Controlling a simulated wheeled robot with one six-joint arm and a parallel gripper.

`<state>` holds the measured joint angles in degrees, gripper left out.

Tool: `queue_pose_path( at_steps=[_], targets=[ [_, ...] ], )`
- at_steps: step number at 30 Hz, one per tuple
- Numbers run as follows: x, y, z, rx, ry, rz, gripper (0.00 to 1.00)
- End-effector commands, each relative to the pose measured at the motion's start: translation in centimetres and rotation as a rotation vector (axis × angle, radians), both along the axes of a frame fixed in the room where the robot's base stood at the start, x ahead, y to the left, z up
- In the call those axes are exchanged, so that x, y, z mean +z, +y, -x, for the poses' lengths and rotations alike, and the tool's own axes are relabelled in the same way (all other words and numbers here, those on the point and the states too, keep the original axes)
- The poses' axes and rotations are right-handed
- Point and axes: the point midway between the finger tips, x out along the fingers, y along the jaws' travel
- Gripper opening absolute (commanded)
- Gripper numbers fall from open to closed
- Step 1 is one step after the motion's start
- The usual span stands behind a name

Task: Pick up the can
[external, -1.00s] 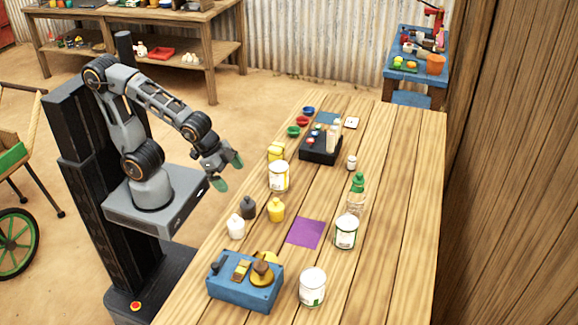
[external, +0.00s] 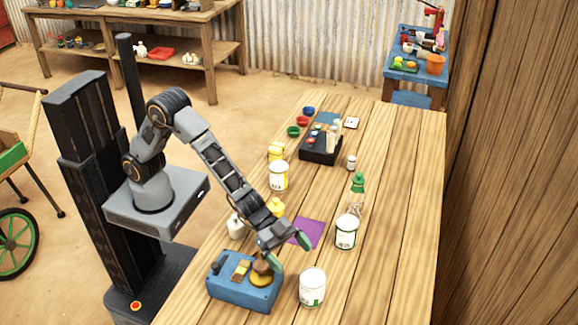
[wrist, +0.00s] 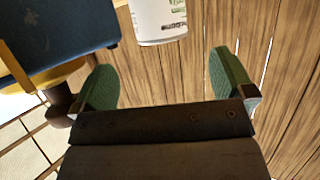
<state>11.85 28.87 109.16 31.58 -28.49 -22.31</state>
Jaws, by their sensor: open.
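Three white cans stand upright on the wooden table in the external view: one at the front (external: 312,289), one right of the purple square (external: 346,233) and one farther back (external: 279,177). My gripper (external: 290,252) is open and empty, above the table behind the front can and beside the blue balance. In the wrist view my green fingertips (wrist: 165,80) are spread wide.
The blue balance (external: 240,292) with brass parts stands left of the front can; it also shows in the wrist view (wrist: 70,30). A purple square (external: 311,231), yellow and white bottles and a green-capped bottle (external: 357,192) are near. The table's right side is clear.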

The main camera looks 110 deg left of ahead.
Motion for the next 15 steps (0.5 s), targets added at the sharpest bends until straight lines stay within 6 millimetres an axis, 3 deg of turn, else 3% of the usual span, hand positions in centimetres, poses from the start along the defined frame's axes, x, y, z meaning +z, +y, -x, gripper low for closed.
queue_pose_path(
  at_steps=[3,15],
  targets=[
    [-0.7,-0.8,-1.4,0.0,0.001,0.0,1.0],
    [-1.7,-2.0,-4.0,0.001,0.002,-0.001,1.0]
  ],
)
